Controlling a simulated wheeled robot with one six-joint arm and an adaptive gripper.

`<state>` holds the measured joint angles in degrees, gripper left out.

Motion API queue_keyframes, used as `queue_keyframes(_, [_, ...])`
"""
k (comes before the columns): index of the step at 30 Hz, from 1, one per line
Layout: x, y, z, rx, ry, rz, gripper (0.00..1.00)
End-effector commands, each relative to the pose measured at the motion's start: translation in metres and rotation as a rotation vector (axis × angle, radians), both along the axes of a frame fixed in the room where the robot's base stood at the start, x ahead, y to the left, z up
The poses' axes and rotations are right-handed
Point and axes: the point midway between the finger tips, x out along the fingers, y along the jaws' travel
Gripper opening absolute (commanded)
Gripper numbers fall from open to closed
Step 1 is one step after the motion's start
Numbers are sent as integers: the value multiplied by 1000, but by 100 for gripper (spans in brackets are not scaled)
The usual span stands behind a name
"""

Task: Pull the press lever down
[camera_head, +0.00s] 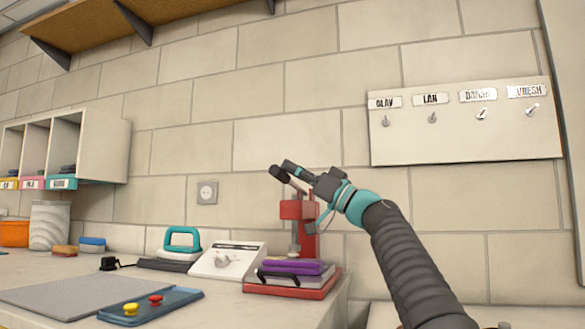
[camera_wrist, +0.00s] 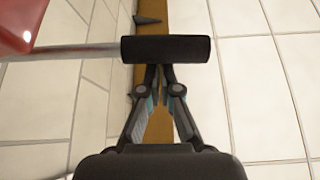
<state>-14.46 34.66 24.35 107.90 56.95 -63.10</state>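The red press (camera_head: 307,211) stands on the counter against the tiled wall. Its lever has a metal rod (camera_wrist: 75,53) ending in a black cylindrical grip (camera_wrist: 165,49), raised near the press's top; the grip also shows in the head view (camera_head: 277,172). My gripper (camera_head: 289,166) reaches in from the right, its tips close beside the grip. In the wrist view the fingers (camera_wrist: 160,72) come together right at the grip's lower edge, with nothing visible between them. The grip hides the ends of the tips, so contact is unclear. A red part of the press (camera_wrist: 20,22) fills the corner.
A white device with a dial (camera_head: 228,262), a teal-handled item (camera_head: 182,242) and a button panel (camera_head: 150,304) sit left. A labelled switch panel (camera_head: 465,130) hangs right; a wooden shelf (camera_head: 90,30) is above.

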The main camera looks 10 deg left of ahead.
Motion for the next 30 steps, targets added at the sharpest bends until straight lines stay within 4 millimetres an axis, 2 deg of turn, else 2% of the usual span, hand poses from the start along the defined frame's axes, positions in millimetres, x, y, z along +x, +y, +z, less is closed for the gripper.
queue_keyframes(2, [0, -3, 16, 1, -2, -1, 0])
queue_keyframes(10, [0, -9, 37, 4, -6, -1, 0])
queue_keyframes(12, [-1, -15, 25, 4, -5, -2, 0])
queue_keyframes(20, [-6, -42, 9, 5, -6, -3, 0])
queue_keyframes(30, [-13, -85, -14, 6, -7, -2, 0])
